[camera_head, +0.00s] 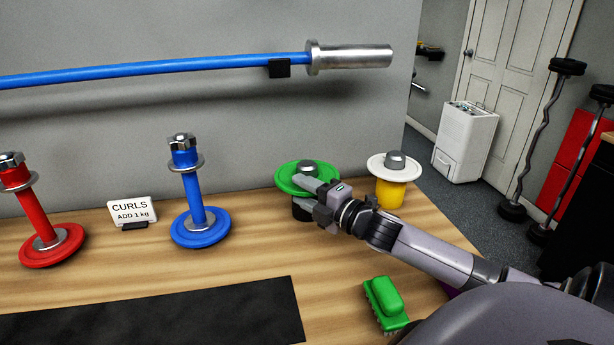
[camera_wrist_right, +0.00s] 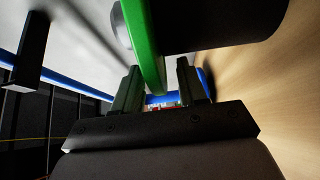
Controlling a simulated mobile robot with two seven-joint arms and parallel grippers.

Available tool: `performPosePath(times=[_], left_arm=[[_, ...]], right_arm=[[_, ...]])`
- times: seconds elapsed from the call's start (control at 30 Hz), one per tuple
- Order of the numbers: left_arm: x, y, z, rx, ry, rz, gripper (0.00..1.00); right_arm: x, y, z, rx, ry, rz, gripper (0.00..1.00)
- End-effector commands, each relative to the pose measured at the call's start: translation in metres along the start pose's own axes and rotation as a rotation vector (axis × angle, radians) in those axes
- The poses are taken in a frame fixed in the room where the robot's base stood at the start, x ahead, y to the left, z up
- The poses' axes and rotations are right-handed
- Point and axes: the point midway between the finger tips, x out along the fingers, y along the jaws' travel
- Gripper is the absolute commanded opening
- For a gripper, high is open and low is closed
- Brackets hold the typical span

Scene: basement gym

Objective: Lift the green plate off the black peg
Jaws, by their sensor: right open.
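The green plate (camera_head: 287,178) lies flat on top of the black peg (camera_head: 301,212), with a grey knob (camera_head: 308,167) at its middle. My right gripper (camera_head: 312,192) reaches in from the right at the plate's near right rim. In the right wrist view the green plate (camera_wrist_right: 142,42) shows edge-on, its rim dipping between the two open fingers of my right gripper (camera_wrist_right: 158,88). The fingers look apart from the rim on both sides. The black peg (camera_wrist_right: 215,22) fills the upper part there. My left gripper is not in view.
A white plate (camera_head: 395,168) on a yellow peg (camera_head: 390,194) stands just right of the green plate. Blue (camera_head: 194,200) and red (camera_head: 36,215) upright dumbbells and a CURLS sign (camera_head: 132,212) stand left. A green brush (camera_head: 385,300) and black mat (camera_head: 160,315) lie in front.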

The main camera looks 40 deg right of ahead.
Motion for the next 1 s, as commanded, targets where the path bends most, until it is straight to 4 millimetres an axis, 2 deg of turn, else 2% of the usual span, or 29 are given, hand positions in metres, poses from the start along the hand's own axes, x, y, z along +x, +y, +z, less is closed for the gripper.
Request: performPosePath(times=[0.07, 0.1, 0.17, 0.2, 0.23, 1.0], left_arm=[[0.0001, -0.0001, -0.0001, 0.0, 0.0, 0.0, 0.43], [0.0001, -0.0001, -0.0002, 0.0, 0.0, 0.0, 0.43], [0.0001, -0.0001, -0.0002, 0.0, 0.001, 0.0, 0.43], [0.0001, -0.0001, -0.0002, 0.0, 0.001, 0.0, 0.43], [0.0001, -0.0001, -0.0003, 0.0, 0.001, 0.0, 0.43], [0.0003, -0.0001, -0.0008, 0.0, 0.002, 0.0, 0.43]], right_arm=[[-0.0001, -0.0002, 0.0, 0.001, 0.0, 0.0, 0.41], [-0.0002, -0.0002, 0.0, 0.001, 0.0, 0.0, 0.35], [-0.0002, -0.0002, 0.0, 0.001, 0.0, 0.0, 0.15], [-0.0002, -0.0002, 0.0, 0.001, 0.0, 0.0, 0.02], [-0.0003, -0.0002, 0.0, 0.001, 0.0, 0.0, 0.0], [-0.0004, -0.0003, -0.0001, 0.001, 0.0, 0.0, 0.0]])
